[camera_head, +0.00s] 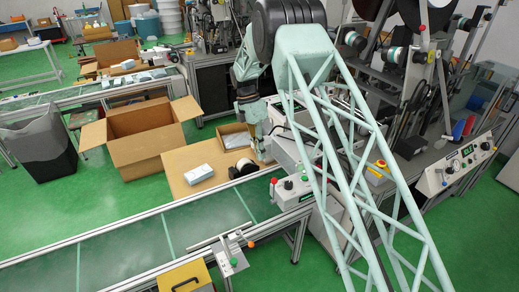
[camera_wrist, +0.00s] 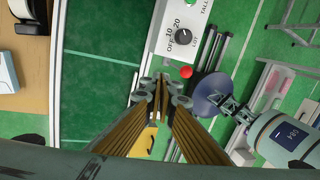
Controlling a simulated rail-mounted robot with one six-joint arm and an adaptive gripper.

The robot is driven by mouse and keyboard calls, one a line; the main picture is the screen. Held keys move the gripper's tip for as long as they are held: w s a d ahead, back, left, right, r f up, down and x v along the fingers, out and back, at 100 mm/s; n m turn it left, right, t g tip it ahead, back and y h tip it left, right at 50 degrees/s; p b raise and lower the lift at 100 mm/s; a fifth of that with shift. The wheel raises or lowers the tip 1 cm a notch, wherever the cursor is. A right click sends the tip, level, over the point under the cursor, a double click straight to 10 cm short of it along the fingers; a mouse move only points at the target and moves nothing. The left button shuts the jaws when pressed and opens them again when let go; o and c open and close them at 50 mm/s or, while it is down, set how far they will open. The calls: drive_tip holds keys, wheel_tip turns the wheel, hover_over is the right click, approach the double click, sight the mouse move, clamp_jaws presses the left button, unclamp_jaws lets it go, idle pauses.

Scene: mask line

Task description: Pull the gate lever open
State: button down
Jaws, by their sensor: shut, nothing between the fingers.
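In the head view, a small fixture on the near conveyor rail carries a silver bar and an orange knob (camera_head: 251,244); it looks like the gate lever, but I cannot be sure. A separate red ball (camera_head: 273,181) stands beside the white control box (camera_head: 297,187). A red ball (camera_wrist: 186,71) also shows beside the dial panel (camera_wrist: 183,38) in the wrist view. My gripper (camera_head: 263,153) hangs beyond the conveyor, apart from the orange knob. In the wrist view, its fingertips (camera_wrist: 161,92) are together and empty. They hide part of the scene below.
The conveyor (camera_head: 140,243) runs across the front. A yellow box (camera_head: 186,276) sits in front of it. A tan table (camera_head: 188,160) holds a white box (camera_head: 198,174) and a tape dispenser (camera_head: 243,168). A large open carton (camera_head: 140,148) stands left. Machinery crowds the right.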

drive_tip(key=s+d+f+p, duration=0.1)
drive_tip(key=s+d+f, duration=0.3)
drive_tip(key=f, duration=0.2)
idle(0.5)
drive_tip(key=shift+s, duration=0.2)
idle(0.4)
